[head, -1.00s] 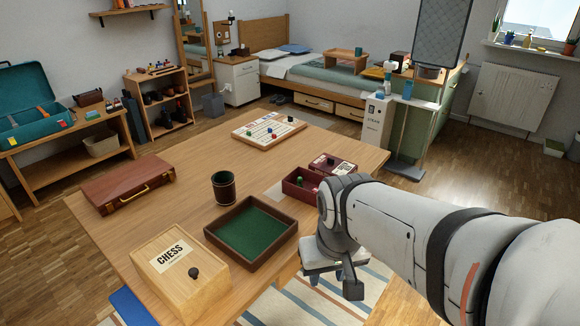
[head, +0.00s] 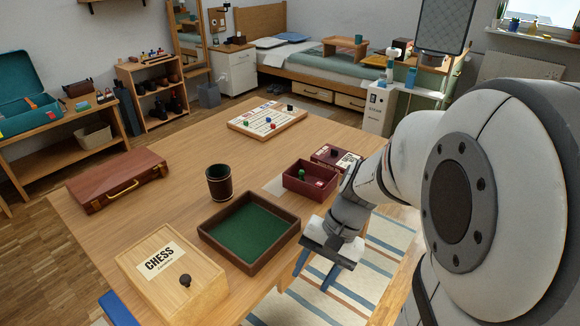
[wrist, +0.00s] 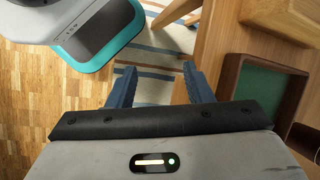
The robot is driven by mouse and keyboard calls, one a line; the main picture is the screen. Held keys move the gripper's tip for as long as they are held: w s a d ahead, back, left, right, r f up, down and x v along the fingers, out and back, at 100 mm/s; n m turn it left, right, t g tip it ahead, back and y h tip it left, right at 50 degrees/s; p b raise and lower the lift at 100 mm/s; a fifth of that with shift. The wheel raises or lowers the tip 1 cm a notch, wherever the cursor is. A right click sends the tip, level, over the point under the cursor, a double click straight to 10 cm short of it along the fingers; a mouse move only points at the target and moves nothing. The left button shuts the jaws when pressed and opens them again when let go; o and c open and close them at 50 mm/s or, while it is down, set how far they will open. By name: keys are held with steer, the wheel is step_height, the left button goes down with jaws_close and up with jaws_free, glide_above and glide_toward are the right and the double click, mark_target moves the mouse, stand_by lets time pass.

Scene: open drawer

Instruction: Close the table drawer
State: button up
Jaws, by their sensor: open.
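The table (head: 165,222) fills the middle of the head view. Its drawer is not clearly seen in either view. In the wrist view a pale wooden piece (wrist: 176,11) juts out beside the table side (wrist: 218,45); I cannot tell whether it is the drawer or a leg. My gripper (head: 315,272) is open and empty, beside the table's right edge, over the striped rug. Its two blue fingers also show in the wrist view (wrist: 158,75), pointing down past the table side, with nothing between them.
On the tabletop are a chess box (head: 172,275), a green-lined tray (head: 202,226), a dice cup (head: 219,182), a briefcase (head: 117,181), a game board (head: 268,119) and an open dark red box (head: 308,188). The striped rug (head: 375,268) on the right is clear.

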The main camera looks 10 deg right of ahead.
steer(key=w+d+f+m+t+y+b, duration=0.45)
steer(key=w+f+m+y, duration=0.3)
steer(key=m, duration=0.35)
steer(key=w+d+f+m+t+h+b, duration=0.1)
steer(key=w+d+f+m+t+b, duration=0.1)
steer(key=d+f+m+t, duration=0.45)
steer(key=w+d+f+m+t+b, duration=0.15)
steer(key=d+m+t, duration=0.25)
steer(key=d, duration=0.5)
steer(key=b+x, duration=0.1)
steer(key=x, duration=0.7)
steer(key=shift+r+t, duration=0.25)
steer(key=shift+t, duration=0.05)
steer(key=shift+w+d+h, duration=0.1)
steer(key=shift+w+h, duration=0.05)
steer(key=shift+h, duration=0.1)
jaws_close()
